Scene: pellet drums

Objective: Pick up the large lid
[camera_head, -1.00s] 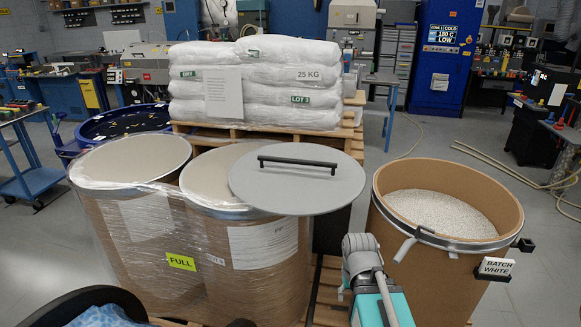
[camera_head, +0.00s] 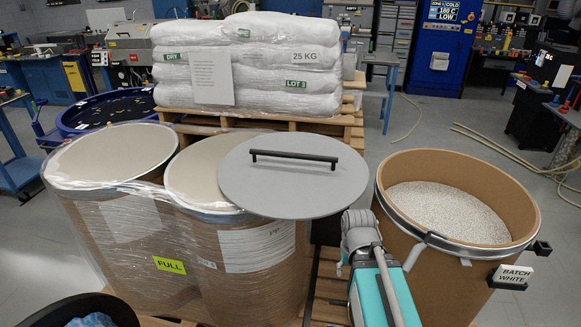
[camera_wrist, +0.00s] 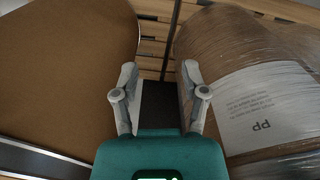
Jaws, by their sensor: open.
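The large lid (camera_head: 293,177) is a flat grey disc with a black bar handle (camera_head: 294,158) across its top. It lies on the right wrapped drum (camera_head: 243,255), covering part of that drum's top and overhanging to the right. My gripper (camera_wrist: 159,72) is open and empty in the wrist view, its two grey fingers apart. There it is over the gap between the open drum (camera_wrist: 65,75) and the wrapped drum with the PP label (camera_wrist: 250,95). The lid does not show in the wrist view. In the head view my teal arm is right of and in front of the lid.
The open drum of white pellets (camera_head: 445,210) stands right of the lid, with a metal clamp ring and a "BATCH WHITE" sign (camera_head: 514,275). Another wrapped drum (camera_head: 120,235) stands left. Stacked white bags (camera_head: 250,65) on pallets stand behind.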

